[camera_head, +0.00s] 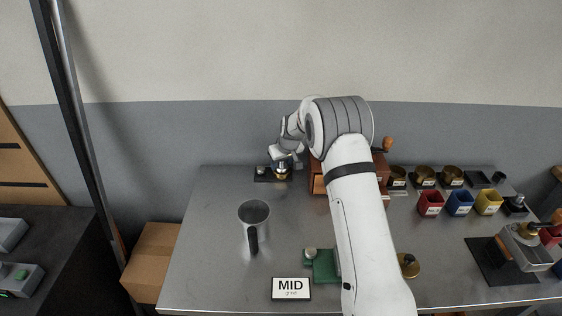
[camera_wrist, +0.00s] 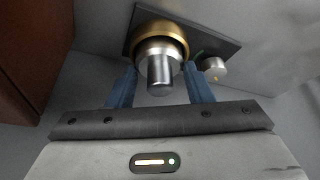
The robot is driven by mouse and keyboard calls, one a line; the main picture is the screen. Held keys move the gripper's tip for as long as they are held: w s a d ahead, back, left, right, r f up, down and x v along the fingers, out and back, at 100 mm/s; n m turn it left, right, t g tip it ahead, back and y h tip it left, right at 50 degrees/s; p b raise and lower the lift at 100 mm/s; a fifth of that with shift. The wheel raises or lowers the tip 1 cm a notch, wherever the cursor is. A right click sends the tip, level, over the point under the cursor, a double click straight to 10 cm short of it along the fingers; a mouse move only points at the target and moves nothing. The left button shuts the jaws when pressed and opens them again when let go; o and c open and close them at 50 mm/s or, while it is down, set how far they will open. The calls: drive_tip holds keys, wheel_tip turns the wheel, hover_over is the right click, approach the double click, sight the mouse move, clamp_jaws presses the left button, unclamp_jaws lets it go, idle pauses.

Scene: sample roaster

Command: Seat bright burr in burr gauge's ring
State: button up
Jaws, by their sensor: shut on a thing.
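My gripper (camera_wrist: 160,67) has its two blue fingers closed on the sides of the bright burr (camera_wrist: 160,76), a silver piece with a wide collar and a narrower stem toward the camera. The brass ring (camera_wrist: 160,31) of the burr gauge shows just behind the burr and around its far end. I cannot tell whether the burr is fully down in the ring. The gauge's dark plate (camera_wrist: 226,47) lies beneath the ring. In the head view, my gripper (camera_head: 282,160) is over the gauge's plate (camera_head: 262,178) at the back of the bench, pointing down.
A small silver knob (camera_wrist: 215,69) stands on the plate beside the ring. A brown wooden box (camera_head: 318,180) stands close right of the gauge, partly behind my arm. The bench left of the jug is clear.

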drive_tip(key=shift+f+b, duration=0.2)
drive_tip(key=shift+b, duration=0.1)
drive_tip(key=o, duration=1.2)
drive_tip(key=shift+r, duration=0.1)
drive_tip(key=s+d+r+m+b, duration=0.1)
drive_tip(key=s+d+r, duration=0.2)
drive_tip(key=s+r, duration=0.5)
drive_tip(key=s+d+r, duration=0.4)
drive_tip(key=s+r, duration=0.1)
drive_tip(key=r, duration=0.5)
drive_tip(key=s+d+m, duration=0.1)
drive_tip(key=s+d, duration=0.1)
drive_tip(key=s, duration=0.9)
drive_tip(key=s+d+r+m+h, duration=0.1)
drive_tip(key=s+d+m, duration=0.1)
drive_tip(key=s, duration=0.9)
drive_tip(key=s+d+r+m+g+h, duration=0.1)
drive_tip(key=s+d, duration=0.3)
drive_tip(key=s, duration=0.7)
drive_tip(key=shift+s+d+r, duration=0.15)
drive_tip(key=shift+s+d, duration=0.05)
drive_tip(key=shift+d, duration=0.05)
